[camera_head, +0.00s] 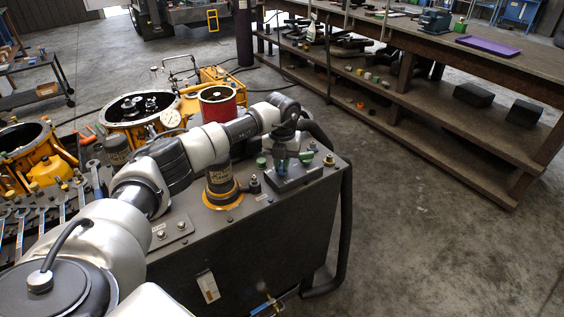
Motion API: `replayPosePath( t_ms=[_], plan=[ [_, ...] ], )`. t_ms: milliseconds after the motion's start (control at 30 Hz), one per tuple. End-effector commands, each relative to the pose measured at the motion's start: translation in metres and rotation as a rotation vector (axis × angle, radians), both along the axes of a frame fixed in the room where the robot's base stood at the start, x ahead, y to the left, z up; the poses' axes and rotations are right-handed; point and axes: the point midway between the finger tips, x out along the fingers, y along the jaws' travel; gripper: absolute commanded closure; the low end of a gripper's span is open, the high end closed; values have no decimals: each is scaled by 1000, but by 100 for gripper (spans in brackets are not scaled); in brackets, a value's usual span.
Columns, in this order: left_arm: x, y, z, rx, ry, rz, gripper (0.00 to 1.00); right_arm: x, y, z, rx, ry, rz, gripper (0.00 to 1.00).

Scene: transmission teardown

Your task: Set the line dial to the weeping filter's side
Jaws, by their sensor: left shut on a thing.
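My left arm reaches across a dark grey cabinet (255,228), and my left gripper (286,154) points down at its far right part. The gripper is shut on what seems to be the line dial, on a small raised dark block (296,178); the gripper hides most of the dial, so its pointing direction cannot be read. A similar canister (117,148) shows behind my arm, partly hidden. I cannot tell which filter weeps. My right gripper is not in view.
Small green caps (261,162) and brass fittings (329,160) sit near the block. A black hose (346,215) runs down the cabinet's right side. Yellow housings (140,118) and a red cylinder (217,104) stand behind. A long workbench (430,45) is at the back right; floor between is clear.

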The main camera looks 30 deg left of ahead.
Motion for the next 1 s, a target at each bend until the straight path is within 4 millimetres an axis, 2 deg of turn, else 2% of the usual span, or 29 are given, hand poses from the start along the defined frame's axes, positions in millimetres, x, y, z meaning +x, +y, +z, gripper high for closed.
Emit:
replayPosePath(
  t_ms=[67, 100, 233, 500, 633, 1000],
  plan=[
    [1, 1, 2, 0, -5, -2, 100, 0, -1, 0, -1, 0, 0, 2],
    [1, 1, 3, 0, -5, -2, 82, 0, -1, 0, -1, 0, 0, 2],
    [1, 0, 2, 1, -4, -1, 62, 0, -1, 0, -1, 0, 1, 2],
    [1, 0, 1, 0, -2, 0, 61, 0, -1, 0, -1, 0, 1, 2],
    [1, 0, 10, -1, -4, 0, 61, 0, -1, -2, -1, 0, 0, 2],
    [1, 0, 80, -1, -7, -1, 61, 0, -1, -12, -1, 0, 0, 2]
  ],
)
